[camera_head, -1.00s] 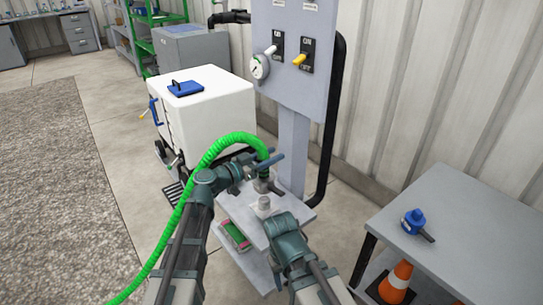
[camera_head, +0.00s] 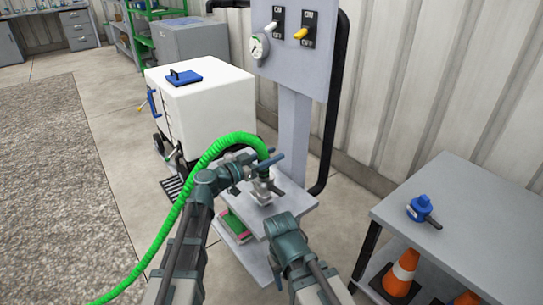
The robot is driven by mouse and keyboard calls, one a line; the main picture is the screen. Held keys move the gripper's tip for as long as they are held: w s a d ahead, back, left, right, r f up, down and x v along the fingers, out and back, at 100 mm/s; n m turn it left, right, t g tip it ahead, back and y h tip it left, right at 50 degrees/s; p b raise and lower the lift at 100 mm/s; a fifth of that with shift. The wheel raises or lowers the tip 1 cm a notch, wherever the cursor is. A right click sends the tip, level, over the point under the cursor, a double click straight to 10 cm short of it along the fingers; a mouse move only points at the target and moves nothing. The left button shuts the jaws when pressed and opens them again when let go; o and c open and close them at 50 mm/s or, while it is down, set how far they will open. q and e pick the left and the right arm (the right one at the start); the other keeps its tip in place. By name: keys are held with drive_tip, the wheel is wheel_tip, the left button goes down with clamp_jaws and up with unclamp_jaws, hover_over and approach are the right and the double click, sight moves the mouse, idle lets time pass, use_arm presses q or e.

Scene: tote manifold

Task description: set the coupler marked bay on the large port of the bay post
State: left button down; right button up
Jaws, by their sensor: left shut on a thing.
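The coupler (camera_head: 264,176) hangs at the end of the green corrugated hose (camera_head: 215,150) and has a blue lever. I cannot read a marking on it. My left gripper (camera_head: 244,172) is shut on the coupler from the left. The coupler is over the near grey port (camera_head: 262,196) on the small shelf of the grey post (camera_head: 292,130). I cannot tell whether the coupler touches or sits on the port. My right gripper (camera_head: 285,226) is in front of the shelf, away from the coupler; its fingertips are too unclear to tell open or shut.
A white cart (camera_head: 205,100) stands at the left. A grey table (camera_head: 470,220) at the right holds a blue fitting (camera_head: 420,208), with orange cones (camera_head: 403,271) below. A black pipe (camera_head: 332,120) runs beside the post.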

use_arm(q)
drive_tip(key=shift+f+b, duration=0.95)
drive_tip(key=shift+f, duration=0.25)
drive_tip(key=shift+c, duration=1.8)
unclamp_jaws()
drive_tip(key=v, duration=1.3)
drive_tip(key=shift+s+a, duration=0.25)
drive_tip(key=shift+a, duration=0.1)
